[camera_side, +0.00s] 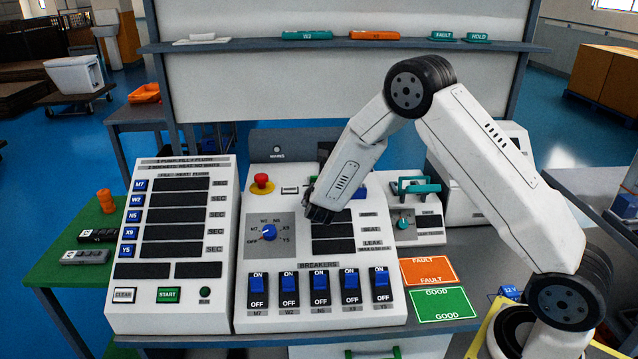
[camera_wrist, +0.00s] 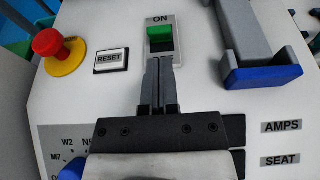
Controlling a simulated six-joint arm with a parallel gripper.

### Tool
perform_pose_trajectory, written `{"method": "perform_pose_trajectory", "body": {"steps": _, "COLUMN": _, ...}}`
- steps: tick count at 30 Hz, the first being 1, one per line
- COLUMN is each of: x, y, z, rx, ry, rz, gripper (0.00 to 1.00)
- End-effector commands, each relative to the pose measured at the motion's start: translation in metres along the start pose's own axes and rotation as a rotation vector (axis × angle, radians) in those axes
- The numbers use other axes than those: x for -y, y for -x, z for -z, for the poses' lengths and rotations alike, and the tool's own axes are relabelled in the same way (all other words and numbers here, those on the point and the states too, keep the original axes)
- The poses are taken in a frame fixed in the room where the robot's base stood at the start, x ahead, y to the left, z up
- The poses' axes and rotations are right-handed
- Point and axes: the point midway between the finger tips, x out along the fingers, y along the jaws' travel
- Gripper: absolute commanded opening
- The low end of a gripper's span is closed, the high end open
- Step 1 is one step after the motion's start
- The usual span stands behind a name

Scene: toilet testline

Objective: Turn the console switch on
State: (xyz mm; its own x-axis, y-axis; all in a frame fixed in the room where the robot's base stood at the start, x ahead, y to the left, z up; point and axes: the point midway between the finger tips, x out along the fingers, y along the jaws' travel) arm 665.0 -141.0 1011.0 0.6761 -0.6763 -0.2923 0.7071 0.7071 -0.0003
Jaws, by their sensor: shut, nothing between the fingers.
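The console switch (camera_wrist: 160,37) is a green rocker in a grey plate marked ON, on the sloped console (camera_side: 283,246). In the wrist view its green part shows at the top of the slot, below the ON label, with a dark part under it. My gripper (camera_wrist: 161,62) is shut and empty, its two fingers together. The fingertips overlap the lower edge of the switch plate in the wrist view. I cannot tell whether they touch the switch.
A red emergency button (camera_wrist: 47,43) and a RESET button (camera_wrist: 110,60) lie left of the switch. A grey handle with a blue end (camera_wrist: 262,75) stands up to its right. A rotary knob (camera_side: 268,232) and several blue breakers (camera_side: 320,283) are lower on the console.

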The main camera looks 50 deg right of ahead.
Motion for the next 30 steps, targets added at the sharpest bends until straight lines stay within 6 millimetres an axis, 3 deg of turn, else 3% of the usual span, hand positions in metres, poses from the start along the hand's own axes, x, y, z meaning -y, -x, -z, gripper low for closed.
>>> {"method": "perform_pose_trajectory", "body": {"steps": 9, "x": 0.0, "y": -0.025, "z": 0.0, "rx": -0.001, "ry": 0.0, "rz": 0.0, "gripper": 0.0}}
{"method": "perform_pose_trajectory", "body": {"steps": 30, "x": 0.0, "y": -0.028, "z": -0.002, "rx": -0.017, "ry": -0.001, "rz": 0.0, "gripper": 0.0}}
